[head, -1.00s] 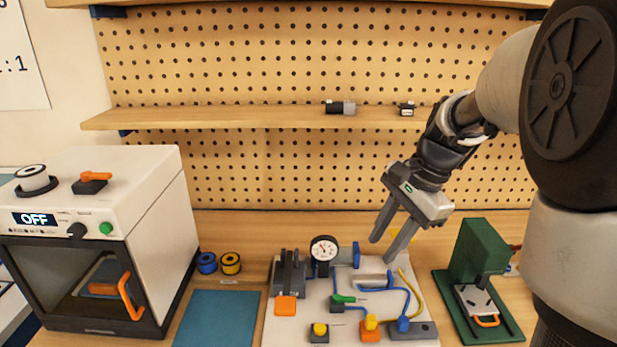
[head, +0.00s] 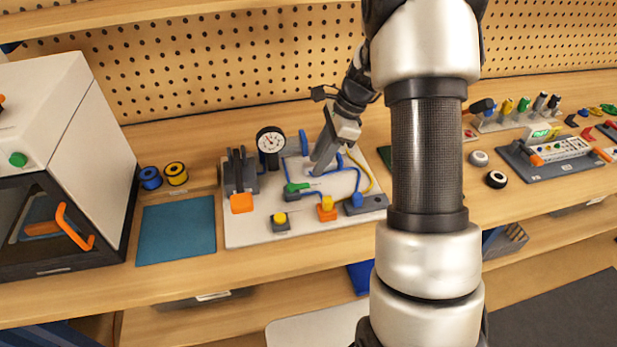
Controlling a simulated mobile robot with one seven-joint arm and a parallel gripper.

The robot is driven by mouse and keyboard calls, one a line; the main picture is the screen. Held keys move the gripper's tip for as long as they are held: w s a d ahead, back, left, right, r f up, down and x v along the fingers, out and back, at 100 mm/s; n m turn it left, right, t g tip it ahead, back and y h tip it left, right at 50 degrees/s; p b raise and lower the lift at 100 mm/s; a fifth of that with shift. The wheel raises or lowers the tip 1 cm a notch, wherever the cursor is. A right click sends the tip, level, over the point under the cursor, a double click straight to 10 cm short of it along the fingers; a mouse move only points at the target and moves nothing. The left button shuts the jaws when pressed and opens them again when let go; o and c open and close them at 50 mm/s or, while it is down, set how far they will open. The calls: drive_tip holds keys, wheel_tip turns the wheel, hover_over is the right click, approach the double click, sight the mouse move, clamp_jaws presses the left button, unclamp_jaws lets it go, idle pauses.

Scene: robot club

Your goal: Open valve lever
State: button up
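A pale pneumatic board (head: 245,230) lies on the workbench, left of centre in the head view. On it, a green lever (head: 297,187) lies flat on a small dark block, pointing across it; I take this to be the valve lever. I see nothing held.
A round gauge (head: 270,141), blue tubes and an upright blue part (head: 304,143) stand close to my gripper. A yellow button (head: 280,218) and an orange block (head: 326,208) sit at the front. A teal mat (head: 177,232) lies clear on the left.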

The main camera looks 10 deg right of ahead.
sight(305, 184)
drive_tip(key=x, duration=0.7)
